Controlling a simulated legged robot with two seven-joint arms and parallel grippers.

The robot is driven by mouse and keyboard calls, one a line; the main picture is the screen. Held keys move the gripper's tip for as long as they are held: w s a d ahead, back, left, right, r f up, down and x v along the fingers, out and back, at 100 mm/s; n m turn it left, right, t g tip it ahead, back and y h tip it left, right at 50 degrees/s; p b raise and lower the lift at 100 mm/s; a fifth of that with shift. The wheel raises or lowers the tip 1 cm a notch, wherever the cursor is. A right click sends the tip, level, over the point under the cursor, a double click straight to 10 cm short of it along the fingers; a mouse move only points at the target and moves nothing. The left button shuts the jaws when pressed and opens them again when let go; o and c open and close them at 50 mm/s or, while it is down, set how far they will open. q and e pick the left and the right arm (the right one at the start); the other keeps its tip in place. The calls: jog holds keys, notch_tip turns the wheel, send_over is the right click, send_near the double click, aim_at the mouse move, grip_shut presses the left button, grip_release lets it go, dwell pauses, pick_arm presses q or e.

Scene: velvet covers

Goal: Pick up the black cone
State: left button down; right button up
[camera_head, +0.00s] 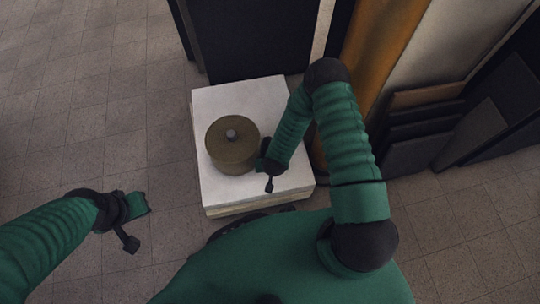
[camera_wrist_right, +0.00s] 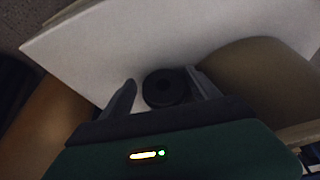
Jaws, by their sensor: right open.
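The black cone (camera_wrist_right: 166,88) shows in the right wrist view as a dark round shape with a darker middle, on a white surface. My right gripper (camera_wrist_right: 163,88) is open, with one finger on each side of it. I cannot tell whether either finger touches it. In the head view my right gripper (camera_head: 262,160) is low over the white block, just right of the brown pot, and I cannot make out the cone there. My left gripper (camera_head: 138,204) is over the floor at the left, away from the block; its jaws are unclear.
A round brown lidded pot (camera_head: 232,158) with a grey knob stands on the white block (camera_head: 222,193), close to my right gripper. Dark panels (camera_head: 262,38) stand behind the block. An orange-brown board (camera_head: 383,38) and more panels lean at the right. The tiled floor at left is clear.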

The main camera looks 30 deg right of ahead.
jog(key=shift+a+r, duration=0.15)
jog(key=shift+c, duration=0.9)
jog(key=shift+d, duration=0.25)
jog(key=c, duration=0.7)
jog(key=shift+a, duration=0.1)
jog(key=c, duration=0.4)
notch_tip(320, 180, up, 10)
jog(key=p, duration=0.6)
jog(key=shift+c, duration=0.2)
